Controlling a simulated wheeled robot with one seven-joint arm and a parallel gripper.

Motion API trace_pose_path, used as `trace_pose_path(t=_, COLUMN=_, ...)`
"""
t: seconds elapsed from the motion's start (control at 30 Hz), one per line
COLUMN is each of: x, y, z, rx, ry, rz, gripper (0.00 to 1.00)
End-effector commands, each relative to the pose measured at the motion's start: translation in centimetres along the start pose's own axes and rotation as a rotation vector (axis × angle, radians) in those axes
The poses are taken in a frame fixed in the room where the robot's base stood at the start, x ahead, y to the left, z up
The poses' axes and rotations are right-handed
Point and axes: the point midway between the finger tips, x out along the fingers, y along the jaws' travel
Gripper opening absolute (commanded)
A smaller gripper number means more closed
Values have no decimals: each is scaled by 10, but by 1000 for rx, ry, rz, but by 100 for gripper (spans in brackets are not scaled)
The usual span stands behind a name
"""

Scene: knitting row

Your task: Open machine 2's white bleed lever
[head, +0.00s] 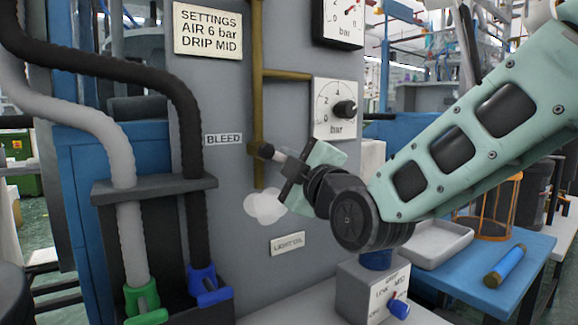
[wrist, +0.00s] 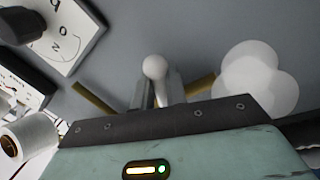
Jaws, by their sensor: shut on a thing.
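The white bleed lever (wrist: 155,68) shows in the wrist view as a round white end on a pale stem. My gripper (wrist: 158,92) is shut on it, with one finger on each side of the stem. In the head view my gripper (head: 277,158) is at the brass-coloured pipe (head: 257,90), just right of the BLEED label (head: 223,139). My fingers hide most of the lever there. A pale white puff (head: 263,206) hangs at the pipe's lower end, and the puff also shows in the wrist view (wrist: 258,82). I see no machine number.
A pressure dial (head: 335,108) with a black knob is close above my gripper. Hoses with a green lever (head: 146,300) and a blue lever (head: 208,287) stand at left. A box with a blue knob (head: 375,296) and a blue table (head: 460,277) are lower right.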

Motion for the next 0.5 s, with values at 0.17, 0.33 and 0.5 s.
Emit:
trace_pose_path(t=0.17, x=-2, y=-10, z=1, rx=163, ry=-34, rz=0, gripper=0)
trace_pose_path(t=0.33, x=-4, y=-17, z=-2, rx=323, ry=-65, rz=0, gripper=0)
trace_pose_path(t=0.5, x=-5, y=-24, z=-5, rx=482, ry=-98, rz=-2, gripper=0)
